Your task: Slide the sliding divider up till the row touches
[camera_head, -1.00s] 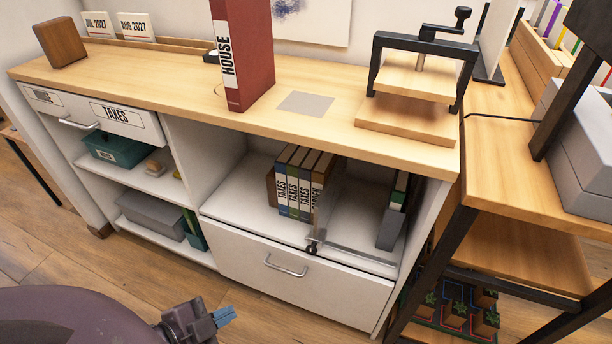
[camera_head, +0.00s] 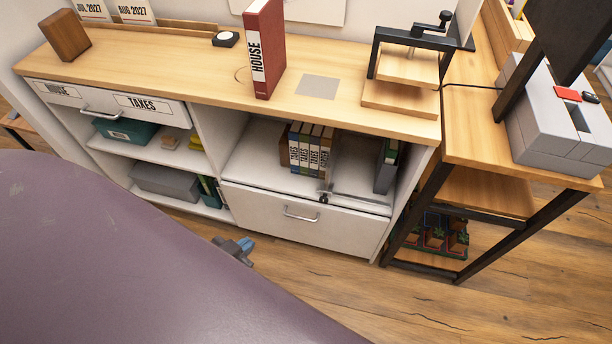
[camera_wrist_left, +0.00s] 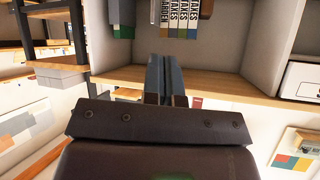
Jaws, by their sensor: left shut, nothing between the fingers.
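My right gripper is out of view.
A grey and green binder (camera_head: 387,165) stands at the bay's right side. A closed drawer (camera_head: 300,220) with a bar handle lies below the bay. A red HOUSE binder (camera_head: 264,50) and a press (camera_head: 408,70) stand on top. A dark-legged table (camera_head: 480,140) adjoins at right.

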